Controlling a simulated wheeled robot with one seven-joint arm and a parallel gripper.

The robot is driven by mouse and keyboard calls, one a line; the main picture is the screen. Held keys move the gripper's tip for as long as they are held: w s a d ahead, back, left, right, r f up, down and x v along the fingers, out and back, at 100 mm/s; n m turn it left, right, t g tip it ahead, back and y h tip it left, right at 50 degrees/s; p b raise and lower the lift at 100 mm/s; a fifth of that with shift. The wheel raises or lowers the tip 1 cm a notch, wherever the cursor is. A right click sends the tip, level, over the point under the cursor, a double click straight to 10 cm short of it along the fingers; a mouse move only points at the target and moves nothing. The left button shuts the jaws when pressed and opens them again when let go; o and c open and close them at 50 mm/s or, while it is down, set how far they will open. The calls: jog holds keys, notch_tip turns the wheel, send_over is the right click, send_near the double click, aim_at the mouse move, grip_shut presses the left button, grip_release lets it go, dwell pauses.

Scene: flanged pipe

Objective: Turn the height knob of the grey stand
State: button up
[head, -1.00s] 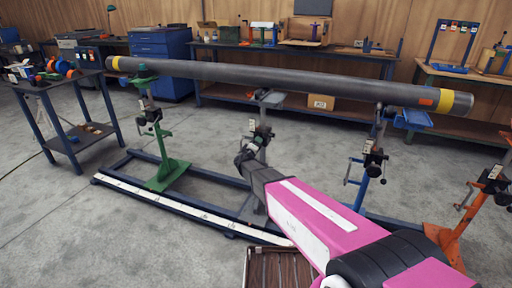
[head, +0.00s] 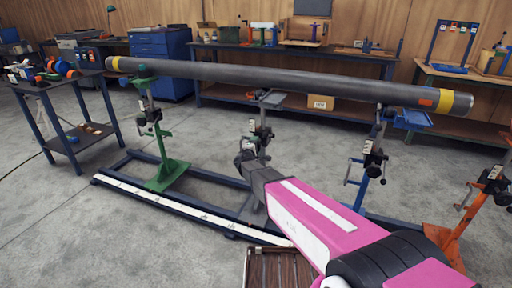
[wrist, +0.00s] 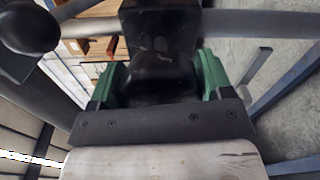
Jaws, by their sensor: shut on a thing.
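The grey stand (head: 262,100) stands under the middle of the long pipe (head: 270,78), with its head just below the pipe. A scale label and black clamp parts show on its post. My gripper (head: 243,157) is at the stand's post, at the end of my pink arm. In the wrist view my gripper's green fingers (wrist: 160,80) are shut on the black height knob (wrist: 160,72), one on each side. A dark block lies behind the knob. In the head view my gripper hides the knob.
A green stand (head: 165,165) is to the left, a blue stand (head: 372,160) and an orange stand (head: 465,215) to the right. A dark floor frame with a white rail (head: 190,208) runs below. A side table (head: 75,120) stands at far left.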

dwell(0.3)
jog(key=o, duration=0.9)
jog(key=shift+s, duration=0.15)
jog(key=v, duration=1)
jog(key=shift+s+a, duration=0.15)
jog(key=shift+s, duration=0.15)
